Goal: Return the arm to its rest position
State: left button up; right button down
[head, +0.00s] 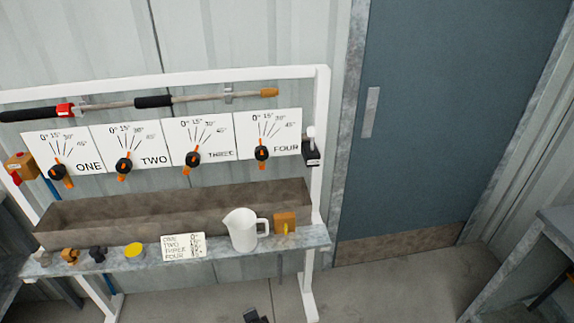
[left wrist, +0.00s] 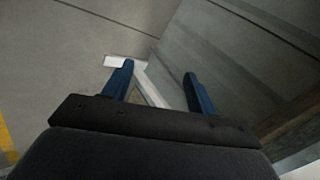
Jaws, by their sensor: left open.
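My left gripper (left wrist: 158,84) shows in the left wrist view, its two blue fingers apart with nothing between them. Behind the fingers are a grey floor and a white bar, seen at a steep tilt; the fingers appear clear of both. In the head view a small dark part (head: 256,316) pokes in at the bottom edge, and I cannot tell what it is. My right gripper is in neither view.
A white frame (head: 322,150) carries panels with four dials and a long wand (head: 110,104). Its shelf holds a white jug (head: 242,230), a label card (head: 184,247) and a yellow cap (head: 134,250). A blue door (head: 440,130) stands right; a grey table (head: 550,225) is at the right edge.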

pick_arm(q)
jog(key=s+a+f+n+g+h, duration=0.1)
jog(key=s+n+g, duration=0.1)
jog(key=s, duration=0.7)
jog(key=s+a+f+n+g+h, duration=0.1)
jog(key=s+a+n+g, duration=0.1)
jog(key=s+n, duration=0.3)
jog(key=s+a+f+n+g, duration=0.1)
jog(key=s+a+n+g, duration=0.1)
jog(key=s, duration=1.1)
jog(key=shift+s+n+h, duration=0.4)
jog(key=shift+n, duration=0.3)
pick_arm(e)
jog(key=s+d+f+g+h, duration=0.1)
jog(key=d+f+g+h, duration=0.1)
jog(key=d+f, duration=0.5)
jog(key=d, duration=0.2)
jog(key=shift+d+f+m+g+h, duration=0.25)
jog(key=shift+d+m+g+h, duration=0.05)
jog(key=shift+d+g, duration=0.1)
